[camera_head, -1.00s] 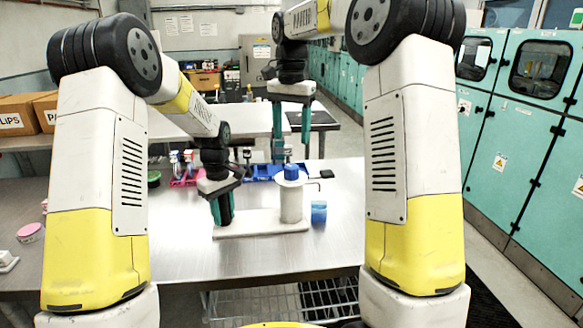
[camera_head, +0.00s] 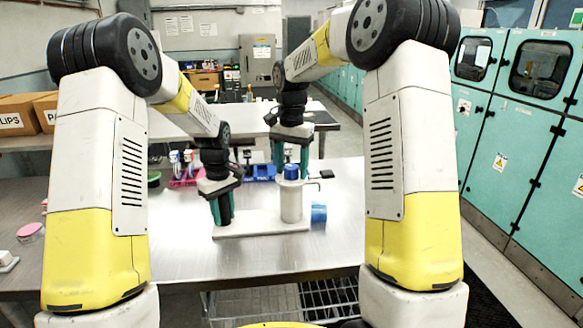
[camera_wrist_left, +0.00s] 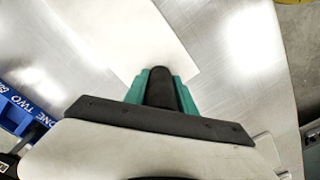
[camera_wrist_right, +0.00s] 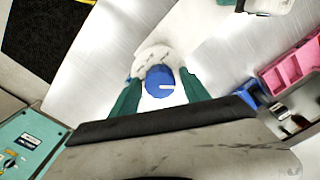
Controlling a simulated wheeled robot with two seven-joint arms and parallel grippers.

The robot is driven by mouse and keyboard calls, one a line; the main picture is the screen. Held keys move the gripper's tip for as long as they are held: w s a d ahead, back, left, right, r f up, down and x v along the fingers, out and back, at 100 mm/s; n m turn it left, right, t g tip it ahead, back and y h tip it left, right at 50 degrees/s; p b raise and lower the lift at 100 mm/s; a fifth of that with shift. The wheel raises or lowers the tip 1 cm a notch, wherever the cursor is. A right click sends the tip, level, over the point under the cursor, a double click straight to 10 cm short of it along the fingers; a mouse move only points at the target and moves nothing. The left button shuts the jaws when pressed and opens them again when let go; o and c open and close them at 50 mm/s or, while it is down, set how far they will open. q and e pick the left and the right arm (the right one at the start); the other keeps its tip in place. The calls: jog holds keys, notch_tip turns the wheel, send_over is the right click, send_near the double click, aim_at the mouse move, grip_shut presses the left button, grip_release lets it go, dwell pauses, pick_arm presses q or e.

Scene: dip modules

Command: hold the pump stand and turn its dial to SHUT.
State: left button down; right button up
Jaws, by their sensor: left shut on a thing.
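The pump stand has a long white base (camera_head: 262,224) with an upright white cylinder (camera_head: 291,203) near its right end. A blue dial (camera_head: 291,172) sits on top of the cylinder. In the right wrist view the dial (camera_wrist_right: 160,80) carries a white pointer line aimed right; lettering on the pale disc is too small to read. My left gripper (camera_head: 222,210) is shut on the stand's dark upright grip (camera_wrist_left: 161,90) at the base's left end. My right gripper (camera_head: 291,160) is open just above the dial, with one finger on either side; contact cannot be told.
A blue cylindrical thing (camera_head: 319,213) stands just right of the stand. Behind are a blue bin (camera_head: 262,172), a pink bin (camera_head: 186,181) and a small black item (camera_head: 327,174). The metal table (camera_head: 255,256) is clear in front of the stand.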

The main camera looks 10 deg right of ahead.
grip_shut()
jog(key=n, duration=0.7)
jog(key=shift+n, duration=0.3)
jog(key=n, duration=0.4)
jog(key=shift+n, duration=2)
